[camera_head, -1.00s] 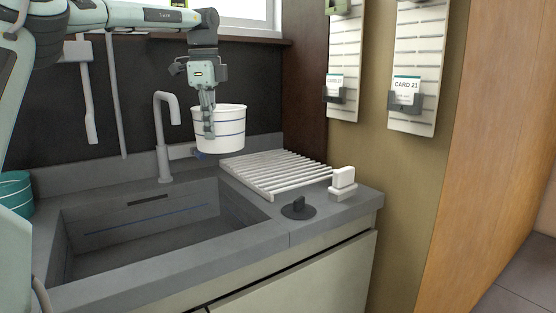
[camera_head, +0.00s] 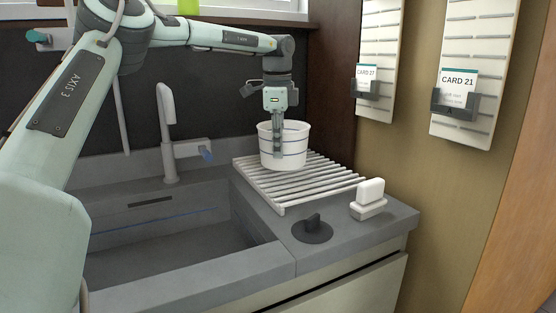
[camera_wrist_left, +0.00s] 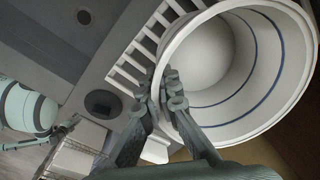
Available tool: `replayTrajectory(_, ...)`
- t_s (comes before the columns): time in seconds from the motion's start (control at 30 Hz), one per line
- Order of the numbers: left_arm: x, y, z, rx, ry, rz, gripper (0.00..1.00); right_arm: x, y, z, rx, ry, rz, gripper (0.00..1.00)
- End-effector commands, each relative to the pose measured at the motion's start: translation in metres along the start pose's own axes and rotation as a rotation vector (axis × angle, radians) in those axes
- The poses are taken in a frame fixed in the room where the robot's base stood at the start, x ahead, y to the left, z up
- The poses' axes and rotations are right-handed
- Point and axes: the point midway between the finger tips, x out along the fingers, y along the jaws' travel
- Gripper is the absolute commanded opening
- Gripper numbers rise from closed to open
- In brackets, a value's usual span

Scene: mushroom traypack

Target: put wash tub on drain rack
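The white wash tub (camera_head: 294,150) with thin blue lines is upright at the back part of the slatted drain rack (camera_head: 305,190). Its base looks at slat level, but I cannot tell whether it bears on the slats or hangs just above them. My left gripper (camera_head: 277,148) points down with its fingers shut on the tub's near wall. The left wrist view shows the fingers (camera_wrist_left: 165,100) on either side of the tub's rim (camera_wrist_left: 187,40), with rack slats (camera_wrist_left: 130,70) beside it. The tub looks empty inside.
The sink basin (camera_head: 180,245) lies left of the rack, with a grey tap (camera_head: 167,130) behind it. A black knob (camera_head: 312,228) and a white block (camera_head: 369,197) stand in front of the rack. Card panels hang on the right wall. The front slats are bare.

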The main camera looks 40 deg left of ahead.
Motion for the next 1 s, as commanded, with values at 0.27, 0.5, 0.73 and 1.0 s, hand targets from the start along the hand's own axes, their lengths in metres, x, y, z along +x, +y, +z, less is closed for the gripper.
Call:
replayTrajectory(0.27,0.035,0.004,0.001,0.001,0.000,0.002,0.00,0.013,0.000,0.015,-0.018,-0.016,0.005,0.40)
replayTrajectory(0.5,0.036,0.003,0.001,0.000,0.000,0.000,0.00,0.014,0.000,0.014,-0.018,-0.014,0.005,0.40)
replayTrajectory(0.73,0.038,0.003,0.001,0.000,0.000,0.000,0.00,0.009,0.000,0.008,-0.012,-0.007,0.003,0.40)
replayTrajectory(1.0,0.039,0.004,0.001,0.001,-0.001,0.000,0.14,0.005,-0.001,0.003,-0.008,-0.001,0.001,0.40)
